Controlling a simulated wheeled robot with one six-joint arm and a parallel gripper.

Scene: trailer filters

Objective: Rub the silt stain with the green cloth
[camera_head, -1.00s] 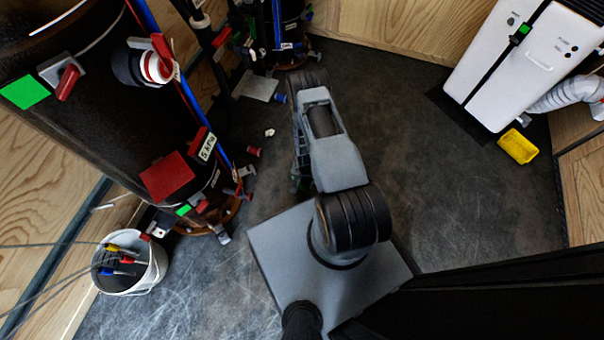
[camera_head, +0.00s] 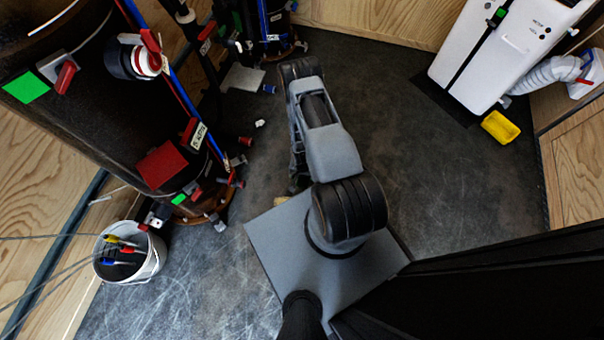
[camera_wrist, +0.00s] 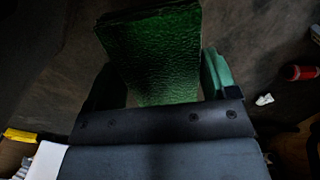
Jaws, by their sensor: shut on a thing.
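My gripper (camera_wrist: 160,82) is in the wrist view, its two green fingers on either side of the green cloth (camera_wrist: 152,45). It is shut on the cloth, which looks like a thick, textured, block-like pad reaching past the fingertips. Dark floor shows beyond the cloth. I cannot tell whether the cloth touches the floor. In the head view my arm hides the gripper and the cloth. I cannot make out the silt stain clearly in either view.
A large black tank (camera_head: 100,95) with valves and a white bucket (camera_head: 146,267) stand at the left. A white machine (camera_head: 490,55) and a yellow tray (camera_head: 500,127) are at the right. A grey plate (camera_head: 243,78) and small loose pieces lie on the floor. Floor right of my arm is clear.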

